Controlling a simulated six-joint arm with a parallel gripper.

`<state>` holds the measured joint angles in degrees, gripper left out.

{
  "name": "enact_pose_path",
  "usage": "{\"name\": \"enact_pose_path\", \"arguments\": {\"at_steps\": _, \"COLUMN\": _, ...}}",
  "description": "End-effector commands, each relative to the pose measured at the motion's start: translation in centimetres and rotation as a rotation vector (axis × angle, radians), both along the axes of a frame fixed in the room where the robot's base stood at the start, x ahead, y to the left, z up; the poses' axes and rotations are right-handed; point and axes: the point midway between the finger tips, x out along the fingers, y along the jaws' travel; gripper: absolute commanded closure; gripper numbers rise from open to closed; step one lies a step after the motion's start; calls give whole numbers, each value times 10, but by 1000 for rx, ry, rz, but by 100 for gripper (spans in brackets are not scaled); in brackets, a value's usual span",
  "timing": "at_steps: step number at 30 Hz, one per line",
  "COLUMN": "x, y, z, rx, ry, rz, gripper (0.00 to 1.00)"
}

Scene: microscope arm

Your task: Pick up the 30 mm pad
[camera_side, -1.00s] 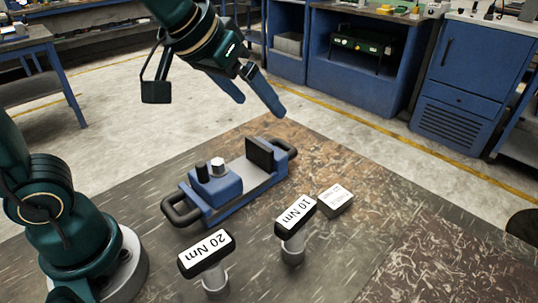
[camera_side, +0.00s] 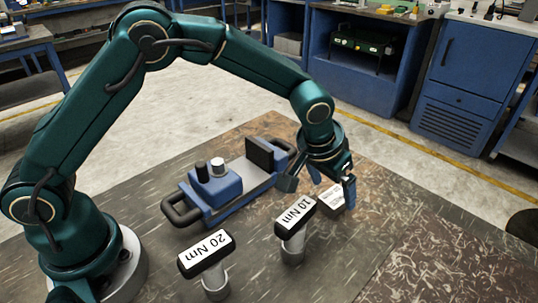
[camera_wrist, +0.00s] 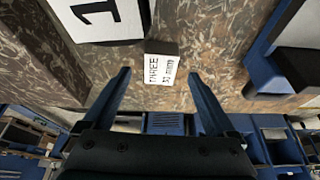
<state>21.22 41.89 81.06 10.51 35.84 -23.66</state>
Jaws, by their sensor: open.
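The pad (camera_side: 329,197) is a small block with a dark side and a white printed label. It lies on the table, partly hidden by my gripper (camera_side: 333,192) in the side view. In the wrist view the pad (camera_wrist: 160,66) shows its label, with "THREE" and a millimetre figure too small to read surely. My gripper (camera_wrist: 160,75) is open and empty. Its fingertips are on either side of the pad in the picture, with gaps to both. I cannot tell how high they are above the table.
The "10 Nm" tool (camera_side: 295,217) stands close to the pad on its left. The "20 Nm" tool (camera_side: 205,253) stands farther left. A blue fixture with black handles (camera_side: 228,187) lies behind them. The table's front right (camera_side: 440,250) is clear.

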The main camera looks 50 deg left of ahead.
Motion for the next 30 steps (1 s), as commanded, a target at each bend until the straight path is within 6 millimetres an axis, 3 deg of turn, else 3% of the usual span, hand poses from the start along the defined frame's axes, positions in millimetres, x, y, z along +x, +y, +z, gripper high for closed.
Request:
{"name": "enact_pose_path", "arguments": {"at_steps": 7, "x": 9, "y": 0, "z": -22, "rx": 1, "ry": 1, "rz": 1, "gripper": 9}}
{"name": "enact_pose_path", "arguments": {"at_steps": 17, "x": 11, "y": 0, "z": -25, "rx": 0, "ry": -1, "rz": 1, "gripper": 9}}
{"name": "enact_pose_path", "arguments": {"at_steps": 24, "x": 10, "y": -1, "z": -25, "rx": 0, "ry": 0, "rz": 0, "gripper": 100}}
{"name": "enact_pose_path", "arguments": {"at_steps": 30, "x": 11, "y": -1, "z": -23, "rx": -3, "ry": -5, "rz": 0, "gripper": 100}}
